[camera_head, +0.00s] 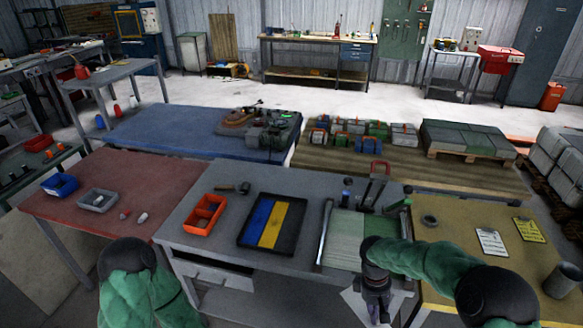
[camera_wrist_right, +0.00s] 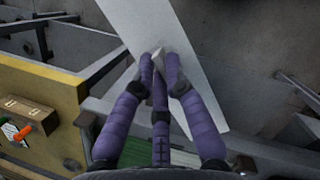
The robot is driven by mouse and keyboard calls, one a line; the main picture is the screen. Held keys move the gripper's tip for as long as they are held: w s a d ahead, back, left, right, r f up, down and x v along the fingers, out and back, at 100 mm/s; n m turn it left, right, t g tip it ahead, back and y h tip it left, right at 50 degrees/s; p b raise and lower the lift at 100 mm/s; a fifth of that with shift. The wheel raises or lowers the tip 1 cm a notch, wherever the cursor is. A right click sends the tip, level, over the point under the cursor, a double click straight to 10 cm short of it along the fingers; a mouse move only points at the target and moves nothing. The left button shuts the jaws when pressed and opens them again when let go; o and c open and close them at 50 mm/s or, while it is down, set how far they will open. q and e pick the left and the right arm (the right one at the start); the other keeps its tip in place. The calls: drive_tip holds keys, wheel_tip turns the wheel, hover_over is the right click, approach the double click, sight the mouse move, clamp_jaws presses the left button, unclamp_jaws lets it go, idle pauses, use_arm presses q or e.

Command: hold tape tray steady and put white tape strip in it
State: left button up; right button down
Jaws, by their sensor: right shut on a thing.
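The tape tray (camera_head: 244,240) is a dark flat tray on the grey bench, with blue and yellow strips lying side by side in it. My right gripper (camera_head: 376,312) hangs low at the bench's front edge, right of the tray and well apart from it. In the right wrist view its purple fingers (camera_wrist_right: 160,62) are shut on the white tape strip (camera_wrist_right: 143,25), a long flat piece that passes beneath them. The strip partly shows in the head view (camera_head: 354,304). My left arm is at the lower left; its gripper is out of view.
On the grey bench (camera_head: 190,237), an orange bin (camera_head: 205,213) and a hammer (camera_head: 232,188) stand left of the tray. A green cutting board (camera_head: 345,238) with a metal bar lies to its right. A yellow table (camera_head: 450,240) adjoins on the right, a red one (camera_head: 120,180) on the left.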

sight(354, 307)
drive_tip(key=a+m, duration=0.2)
drive_tip(key=w+a+m+y, duration=0.1)
drive_tip(key=a+m, duration=0.1)
drive_tip(key=w+a+m+b, duration=0.1)
drive_tip(key=a+m, duration=0.1)
drive_tip(key=shift+w+a+r+y, duration=0.15)
drive_tip(key=shift+r+y, duration=0.05)
drive_tip(key=shift+y, duration=0.1)
